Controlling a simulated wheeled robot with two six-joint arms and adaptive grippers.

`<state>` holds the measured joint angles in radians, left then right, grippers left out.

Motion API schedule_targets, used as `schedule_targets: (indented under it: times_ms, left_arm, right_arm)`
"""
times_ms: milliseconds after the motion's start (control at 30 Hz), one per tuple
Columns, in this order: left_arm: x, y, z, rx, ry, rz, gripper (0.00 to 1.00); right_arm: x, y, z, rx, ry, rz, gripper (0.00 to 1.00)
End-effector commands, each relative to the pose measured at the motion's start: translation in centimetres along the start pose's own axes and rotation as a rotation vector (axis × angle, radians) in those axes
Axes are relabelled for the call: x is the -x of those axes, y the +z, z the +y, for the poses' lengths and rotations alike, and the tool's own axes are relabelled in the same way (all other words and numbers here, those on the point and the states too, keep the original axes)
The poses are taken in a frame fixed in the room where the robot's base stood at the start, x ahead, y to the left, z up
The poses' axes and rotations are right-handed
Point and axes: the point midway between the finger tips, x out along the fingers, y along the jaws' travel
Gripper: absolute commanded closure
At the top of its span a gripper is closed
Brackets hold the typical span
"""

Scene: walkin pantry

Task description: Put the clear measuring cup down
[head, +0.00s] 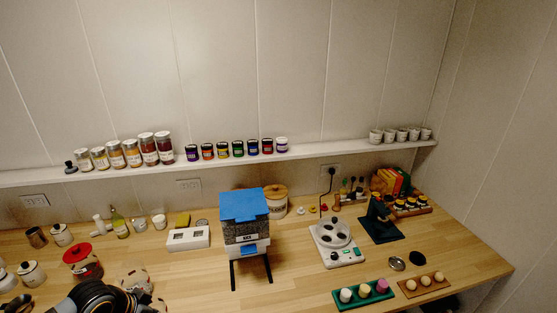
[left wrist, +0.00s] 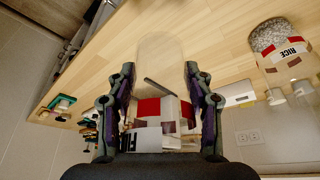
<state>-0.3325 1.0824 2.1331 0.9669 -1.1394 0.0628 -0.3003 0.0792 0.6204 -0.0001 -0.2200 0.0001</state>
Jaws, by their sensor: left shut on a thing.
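The clear measuring cup (left wrist: 160,48) shows faintly as a see-through shape between the fingers of my left gripper (left wrist: 159,72) in the left wrist view. The fingers are on both sides of it, and the gripper is shut on it. Red, white and brown patches show between the fingers nearer the palm; I cannot tell what they belong to. In the head view my left arm is at the bottom left, over the counter (head: 200,270), and its fingertips are hard to make out. The gap between cup and counter cannot be judged. My right gripper is in neither view.
A blue-topped dispenser (head: 245,204) stands mid-counter, with a white electric plate (head: 335,243) to its right. Bare wood lies left of the dispenser.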

Motion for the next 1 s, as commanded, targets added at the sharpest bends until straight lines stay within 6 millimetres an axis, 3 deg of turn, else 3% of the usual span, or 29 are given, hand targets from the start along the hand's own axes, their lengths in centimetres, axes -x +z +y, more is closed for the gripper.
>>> schedule_targets:
  times_ms: [33,167,267,400,700,1000]
  left_arm:
    - [-2.1,-0.9,-1.2,0.057,-0.013,0.018,0.75]
    - [-5.2,-2.8,-2.8,0.2,-0.069,0.014,0.75]
    - [-7.1,-4.4,-2.0,0.289,-0.105,0.012,0.74]
    - [-8.9,-6.9,0.8,0.366,-0.136,0.009,0.74]
    - [-9.4,-11.0,6.7,0.403,-0.159,0.005,0.74]
    - [-9.1,-11.7,7.8,0.4,-0.167,0.0,0.74]
  right_arm:
    - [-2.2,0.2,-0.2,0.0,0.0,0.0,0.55]
    - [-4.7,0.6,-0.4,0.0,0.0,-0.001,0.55]
    - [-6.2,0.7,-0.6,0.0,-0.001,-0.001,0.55]
    - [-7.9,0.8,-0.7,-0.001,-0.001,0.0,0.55]
    - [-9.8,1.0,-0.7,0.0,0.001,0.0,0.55]
    - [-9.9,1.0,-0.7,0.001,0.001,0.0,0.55]
